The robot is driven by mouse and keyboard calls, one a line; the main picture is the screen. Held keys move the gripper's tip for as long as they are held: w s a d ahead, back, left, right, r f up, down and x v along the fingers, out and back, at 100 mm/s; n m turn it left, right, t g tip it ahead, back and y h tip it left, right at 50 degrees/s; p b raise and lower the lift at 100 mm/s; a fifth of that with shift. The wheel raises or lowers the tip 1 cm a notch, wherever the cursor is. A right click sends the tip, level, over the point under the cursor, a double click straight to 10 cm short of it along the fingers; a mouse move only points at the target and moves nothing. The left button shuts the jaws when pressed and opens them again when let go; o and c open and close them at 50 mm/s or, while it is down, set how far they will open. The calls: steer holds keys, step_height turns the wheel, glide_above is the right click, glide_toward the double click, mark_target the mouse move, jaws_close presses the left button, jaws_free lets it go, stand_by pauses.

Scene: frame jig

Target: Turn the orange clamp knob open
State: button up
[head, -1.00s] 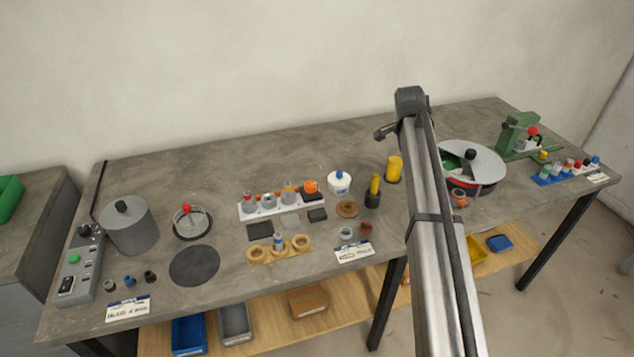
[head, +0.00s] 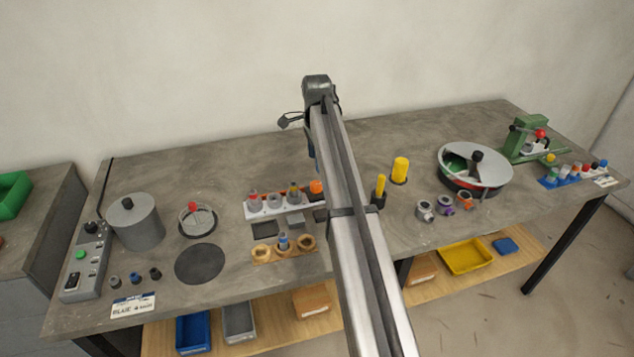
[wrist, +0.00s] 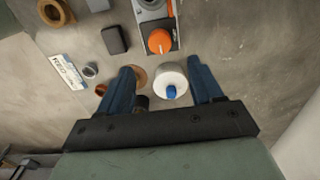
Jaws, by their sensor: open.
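The orange clamp knob (head: 316,187) is at the right end of a white rack (head: 256,213), partly behind my arm in the head view. In the wrist view the knob (wrist: 159,41) sits on the end of the rack, ahead of my fingertips. My gripper (wrist: 162,68) is open and empty, with its two blue fingers spread. A white round pot with a blue top (wrist: 172,82) shows between the fingers in the picture. I cannot tell how high the fingers are above it. In the head view my arm hides most of the gripper.
Grey, orange and blue parts stand along the rack. A dark block (wrist: 114,40) lies beside the knob. A wooden holder (head: 284,250) is in front of the rack. Yellow cylinders (head: 400,170) stand right of my arm. Bench is bare behind the rack.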

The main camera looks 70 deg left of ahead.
mark_target(317, 183)
step_height(317, 183, down, 10)
steer(key=shift+r, duration=0.2)
steer(key=shift+c, duration=0.4)
steer(key=c, duration=1)
